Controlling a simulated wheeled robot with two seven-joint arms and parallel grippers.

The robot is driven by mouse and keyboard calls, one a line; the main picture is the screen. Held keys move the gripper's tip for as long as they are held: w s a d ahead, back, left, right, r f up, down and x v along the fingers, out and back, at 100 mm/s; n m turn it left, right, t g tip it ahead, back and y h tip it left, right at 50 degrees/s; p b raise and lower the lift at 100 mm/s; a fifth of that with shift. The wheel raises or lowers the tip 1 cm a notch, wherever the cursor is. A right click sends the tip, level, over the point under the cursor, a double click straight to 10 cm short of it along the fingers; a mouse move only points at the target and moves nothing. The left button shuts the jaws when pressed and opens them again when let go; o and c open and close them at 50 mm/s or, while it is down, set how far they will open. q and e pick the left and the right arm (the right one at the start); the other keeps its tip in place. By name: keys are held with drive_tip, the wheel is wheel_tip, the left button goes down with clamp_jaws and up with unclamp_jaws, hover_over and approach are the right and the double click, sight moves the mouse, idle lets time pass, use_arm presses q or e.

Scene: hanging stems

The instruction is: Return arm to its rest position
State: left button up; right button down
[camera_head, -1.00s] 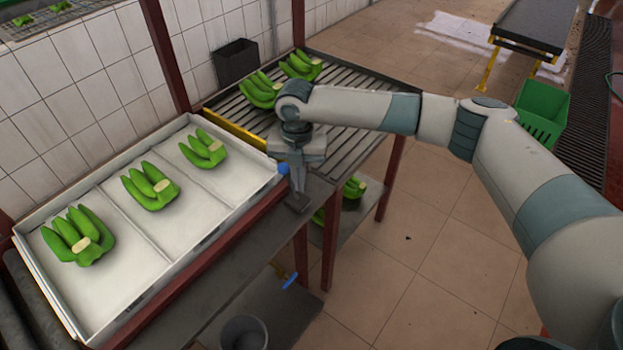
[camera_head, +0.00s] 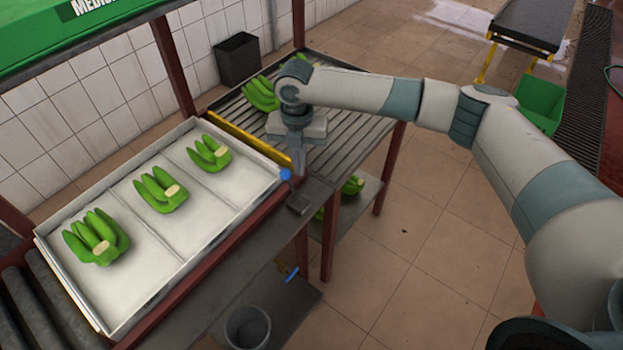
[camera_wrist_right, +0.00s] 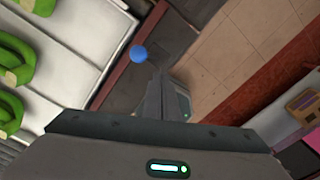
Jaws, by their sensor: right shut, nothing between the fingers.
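My right gripper (camera_head: 299,162) points down above the metal edge between the white tray and the slatted rack, close to a small blue ball (camera_head: 285,174). In the right wrist view its fingers (camera_wrist_right: 160,88) are together and empty, with the blue ball (camera_wrist_right: 138,53) beside their tips. The white tray (camera_head: 152,245) has three compartments, each with one green banana cluster: near (camera_head: 97,238), middle (camera_head: 160,191) and far (camera_head: 209,153). My left gripper does not show.
The slatted rack (camera_head: 350,135) holds more bananas (camera_head: 258,94), partly behind my arm. A dark bin (camera_head: 237,59) stands by the wall. A grey bucket (camera_head: 247,328) is below the table. A green crate (camera_head: 541,101) stands far right. The tiled floor (camera_head: 440,240) is largely clear.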

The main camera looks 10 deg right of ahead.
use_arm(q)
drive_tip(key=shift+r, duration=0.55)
use_arm(e)
drive_tip(key=shift+r, duration=0.6)
